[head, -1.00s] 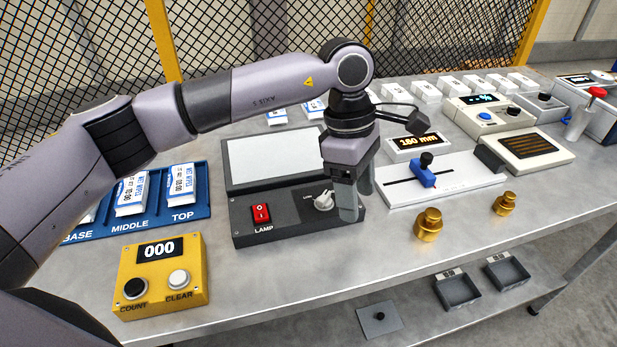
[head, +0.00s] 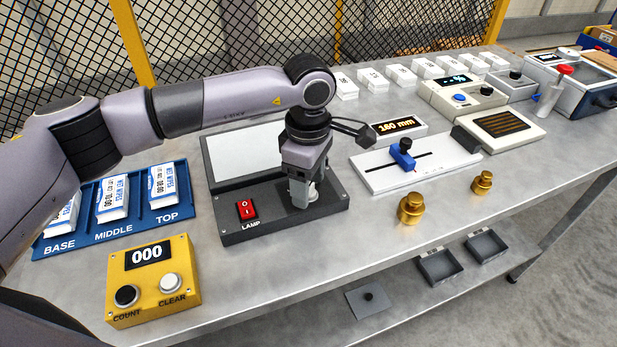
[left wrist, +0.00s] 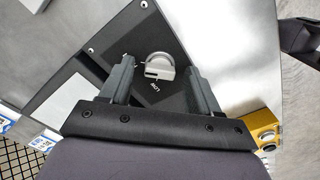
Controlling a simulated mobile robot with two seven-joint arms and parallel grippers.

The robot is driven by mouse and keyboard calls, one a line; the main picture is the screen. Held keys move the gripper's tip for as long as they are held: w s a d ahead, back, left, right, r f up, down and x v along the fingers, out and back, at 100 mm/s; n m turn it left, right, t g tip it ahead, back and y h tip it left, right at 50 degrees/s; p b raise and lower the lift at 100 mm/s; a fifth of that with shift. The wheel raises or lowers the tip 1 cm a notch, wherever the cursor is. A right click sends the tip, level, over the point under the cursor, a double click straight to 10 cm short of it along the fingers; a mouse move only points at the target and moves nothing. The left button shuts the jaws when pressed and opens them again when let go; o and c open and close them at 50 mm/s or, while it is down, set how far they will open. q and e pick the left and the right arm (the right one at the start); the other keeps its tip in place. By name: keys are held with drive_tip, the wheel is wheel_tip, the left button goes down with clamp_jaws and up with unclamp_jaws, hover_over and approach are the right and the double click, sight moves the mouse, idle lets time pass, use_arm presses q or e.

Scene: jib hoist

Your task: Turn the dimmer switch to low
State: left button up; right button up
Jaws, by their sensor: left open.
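The dimmer switch is a pale round knob (head: 313,193) on the dark sloped lamp panel (head: 270,221), right of the red LAMP switch (head: 247,209). In the left wrist view the knob (left wrist: 159,66) shows whole, with a pale mark and small lettering beside it that I cannot read surely. My left gripper (head: 307,190) points down over the knob, and its finger hides part of it. In the left wrist view the open fingers (left wrist: 160,78) stand on either side of the knob, with gaps visible. My right gripper is not in view.
A yellow counter box (head: 153,280) and a blue tray of wipes packs (head: 50,246) stand to the left. A slider board (head: 378,179) and two brass weights (head: 411,208) stand to the right. The bench front before the lamp panel is clear.

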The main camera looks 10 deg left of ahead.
use_arm(q)
drive_tip(key=c, duration=1.1)
drive_tip(key=shift+o, duration=0.3)
